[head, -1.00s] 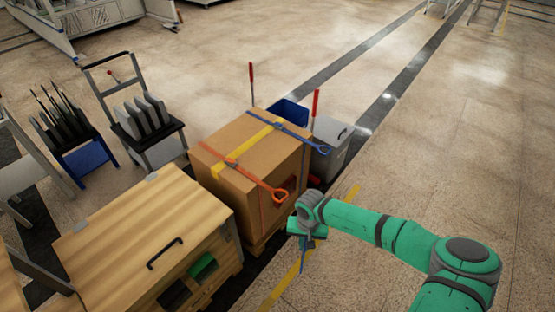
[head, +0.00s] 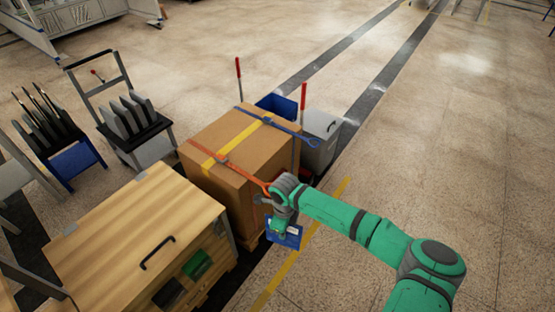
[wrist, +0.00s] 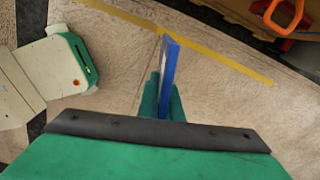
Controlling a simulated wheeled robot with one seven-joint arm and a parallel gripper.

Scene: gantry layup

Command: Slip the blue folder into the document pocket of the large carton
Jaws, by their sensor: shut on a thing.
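The large carton (head: 235,140) is a brown box with a yellow strip and orange and blue straps over its top. My gripper (head: 279,228) is in front of its near right side. It is shut on the blue folder (head: 291,238), which hangs below the jaws, apart from the carton. In the wrist view the blue folder (wrist: 170,65) stands edge-on between the two green fingers of my gripper (wrist: 163,98). The document pocket cannot be made out; my arm covers part of the carton's near side.
A wooden crate (head: 120,235) with a black handle stands left of the carton. A grey bin (head: 320,135) and a blue bin (head: 277,104) stand behind it. An orange strap hook (wrist: 285,15) shows at the wrist view's top right. The floor to the right is clear.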

